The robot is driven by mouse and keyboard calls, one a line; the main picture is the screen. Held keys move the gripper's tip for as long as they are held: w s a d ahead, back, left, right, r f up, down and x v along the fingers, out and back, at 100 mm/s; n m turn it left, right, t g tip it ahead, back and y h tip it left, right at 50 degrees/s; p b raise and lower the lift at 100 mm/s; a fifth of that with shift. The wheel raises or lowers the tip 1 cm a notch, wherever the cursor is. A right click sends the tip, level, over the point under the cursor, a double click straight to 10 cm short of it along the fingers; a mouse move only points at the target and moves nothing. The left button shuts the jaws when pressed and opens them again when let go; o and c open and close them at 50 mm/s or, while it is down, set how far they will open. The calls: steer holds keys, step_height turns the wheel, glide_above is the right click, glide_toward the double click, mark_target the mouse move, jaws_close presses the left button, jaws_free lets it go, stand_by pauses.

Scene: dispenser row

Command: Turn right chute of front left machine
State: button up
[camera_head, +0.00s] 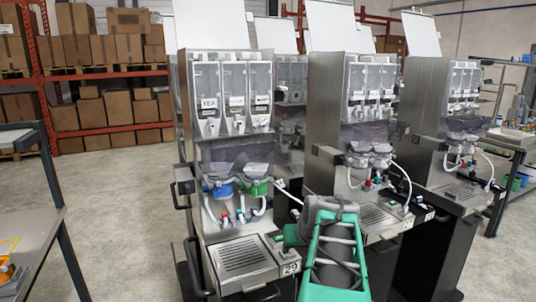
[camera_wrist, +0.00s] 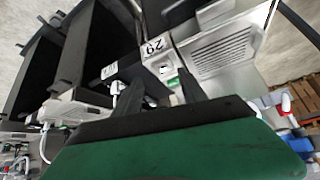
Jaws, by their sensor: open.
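The front left machine (camera_head: 222,150) is a steel dispenser with clear canisters above and chutes below. Its right chute, with a green collar (camera_head: 256,187), sits beside the left chute, which has a blue collar (camera_head: 219,191). My gripper (camera_head: 280,238) is low at this machine's front right corner, below and to the right of the right chute and apart from it. In the wrist view my gripper (camera_wrist: 160,90) shows two dark fingers spread with nothing between them. The "29" label (camera_wrist: 155,46) and drip tray (camera_wrist: 225,52) lie beyond them. I cannot make out the right chute in the wrist view.
A grated drip tray (camera_head: 240,256) juts out below the chutes. A white hose (camera_head: 289,193) runs on the machine's right side. A second machine (camera_head: 345,140) stands close on the right. A shelf cart (camera_head: 28,215) is at the left, with open floor between.

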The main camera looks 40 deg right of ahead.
steer(key=w+d+r+n+t+h, duration=0.25)
steer(key=w+d+r, duration=0.3)
steer(key=r, duration=0.35)
steer(key=n+t, duration=0.7)
steer(key=t, duration=0.1)
glide_toward(265, 123)
steer(key=shift+t+y, duration=0.35)
steer(key=shift+y, duration=0.1)
steer(key=p+x, duration=0.1)
steer(key=x, duration=0.4)
steer(key=p+x, duration=0.1)
steer(key=x, duration=0.1)
steer(key=shift+w+d+p, duration=0.1)
steer(key=shift+d+p, duration=0.2)
steer(key=shift+d, duration=0.1)
steer(key=shift+w+d+f, duration=0.1)
steer(key=shift+w+d, duration=0.05)
steer(key=shift+w, duration=0.3)
jaws_close()
